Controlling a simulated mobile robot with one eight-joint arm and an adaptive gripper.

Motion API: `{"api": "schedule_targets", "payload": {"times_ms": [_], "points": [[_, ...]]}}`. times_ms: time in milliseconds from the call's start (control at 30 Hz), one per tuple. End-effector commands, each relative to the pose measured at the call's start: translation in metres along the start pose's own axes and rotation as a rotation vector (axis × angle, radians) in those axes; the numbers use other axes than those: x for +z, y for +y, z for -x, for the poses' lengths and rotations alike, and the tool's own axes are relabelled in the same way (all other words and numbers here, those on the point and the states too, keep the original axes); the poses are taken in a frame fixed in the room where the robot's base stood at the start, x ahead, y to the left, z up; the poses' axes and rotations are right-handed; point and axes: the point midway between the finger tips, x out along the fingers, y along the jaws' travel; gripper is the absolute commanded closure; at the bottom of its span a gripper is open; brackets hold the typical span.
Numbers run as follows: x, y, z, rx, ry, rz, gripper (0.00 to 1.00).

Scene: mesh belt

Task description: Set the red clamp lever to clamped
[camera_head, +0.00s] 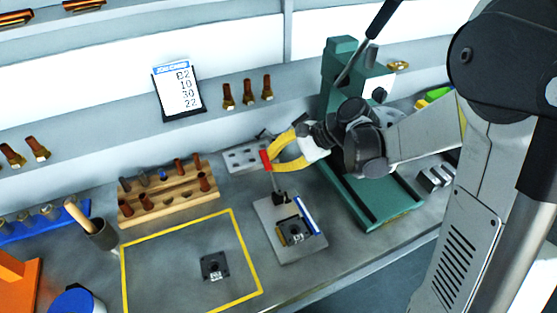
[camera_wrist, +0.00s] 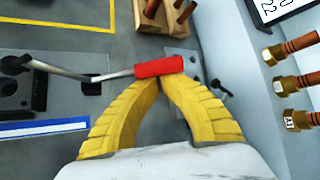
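The red clamp lever has a red grip (camera_head: 266,160) on a thin metal rod, rising steeply from a black pivot on the grey fixture plate (camera_head: 263,213). A dark block with a square top (camera_head: 295,231) sits on that plate beside a blue-and-white strip. My gripper (camera_head: 272,159) has two curved yellow fingers whose tips come together at the red grip. In the wrist view the red grip (camera_wrist: 158,67) lies across the fingertips (camera_wrist: 160,80), touching or nearly touching them. I cannot tell whether the grip is held between the tips.
A green press (camera_head: 375,205) stands just right of the fixture, behind my arm. A wooden rack (camera_head: 170,203) of pegs is to the left. A yellow-outlined area (camera_head: 165,270) holds a small dark part (camera_head: 214,267) and is otherwise clear. A holed metal plate (camera_head: 240,158) lies behind.

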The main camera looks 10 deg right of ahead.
Motion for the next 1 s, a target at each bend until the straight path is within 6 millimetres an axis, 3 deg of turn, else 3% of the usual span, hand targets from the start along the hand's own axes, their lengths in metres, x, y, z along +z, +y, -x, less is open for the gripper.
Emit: {"api": "schedule_targets", "payload": {"times_ms": [567,1000], "points": [[0.003,0.0,0.003,-0.035,0.0,0.029,1.0],[0.019,-0.002,0.023,-0.196,0.0,0.165,1.0]]}}
